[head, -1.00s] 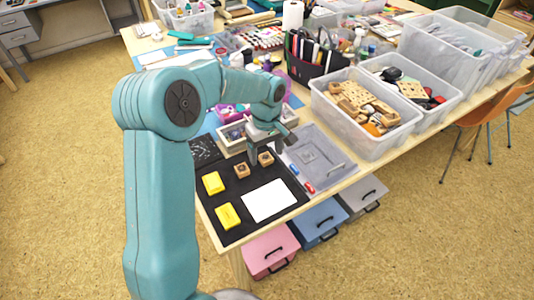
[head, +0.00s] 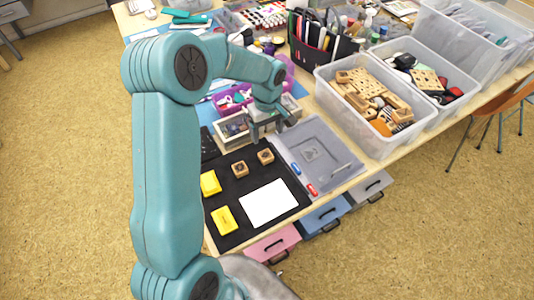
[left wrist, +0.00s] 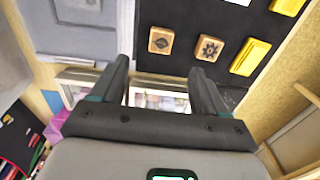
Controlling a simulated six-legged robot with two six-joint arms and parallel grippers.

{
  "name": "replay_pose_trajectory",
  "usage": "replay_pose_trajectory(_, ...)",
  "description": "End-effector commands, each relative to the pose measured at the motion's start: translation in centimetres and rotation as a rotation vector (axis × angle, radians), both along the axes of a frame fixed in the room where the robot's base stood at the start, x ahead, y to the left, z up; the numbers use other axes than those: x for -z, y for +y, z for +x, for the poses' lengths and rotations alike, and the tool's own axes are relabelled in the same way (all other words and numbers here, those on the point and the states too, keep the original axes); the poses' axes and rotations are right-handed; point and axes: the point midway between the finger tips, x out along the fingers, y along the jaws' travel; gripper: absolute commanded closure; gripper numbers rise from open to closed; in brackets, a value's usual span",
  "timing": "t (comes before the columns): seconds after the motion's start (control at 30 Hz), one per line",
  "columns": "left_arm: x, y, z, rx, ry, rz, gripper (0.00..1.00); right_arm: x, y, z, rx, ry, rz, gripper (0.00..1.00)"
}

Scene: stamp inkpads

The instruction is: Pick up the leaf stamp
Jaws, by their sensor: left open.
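Two small wooden block stamps stand apart on the black mat (head: 233,243). One stamp (head: 265,156) is nearer the grey lidded case; it also shows in the left wrist view (left wrist: 161,40) with a small, roughly leaf-like mark. The other stamp (head: 240,168) is nearer the yellow pads and shows a dark starburst mark in the left wrist view (left wrist: 209,48). My left gripper (head: 271,132) is open and empty, beyond the stamps and above the compartment tray. In the left wrist view, its fingers (left wrist: 160,68) point toward the stamps without touching them. My right gripper is out of view.
Two yellow pads (head: 210,182) (head: 222,220) and a white sheet (head: 267,203) lie on the mat. The compartment tray (head: 232,142) is behind. The grey case (head: 322,157) lies to the right, with clear bins (head: 350,112) beyond. The mat around the stamps is clear.

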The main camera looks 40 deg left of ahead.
Motion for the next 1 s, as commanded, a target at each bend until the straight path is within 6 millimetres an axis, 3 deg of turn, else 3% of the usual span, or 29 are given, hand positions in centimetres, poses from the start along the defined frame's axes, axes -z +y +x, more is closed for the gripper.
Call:
replay_pose_trajectory(0.2, 4.8, -0.1, -0.2, -0.001, 0.003, -0.001, 0.26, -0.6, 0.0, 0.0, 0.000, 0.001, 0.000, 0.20)
replay_pose_trajectory(0.47, 7.0, 0.1, 0.1, -0.001, 0.002, 0.000, 0.26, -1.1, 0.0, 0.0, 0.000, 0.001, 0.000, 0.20)
replay_pose_trajectory(0.7, 10.8, 0.7, 0.4, -0.001, 0.002, -0.002, 0.26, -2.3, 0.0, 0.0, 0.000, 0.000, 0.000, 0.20)
replay_pose_trajectory(1.0, 11.8, 0.8, 0.5, -0.001, -0.001, 0.000, 0.26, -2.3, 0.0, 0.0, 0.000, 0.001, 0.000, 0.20)
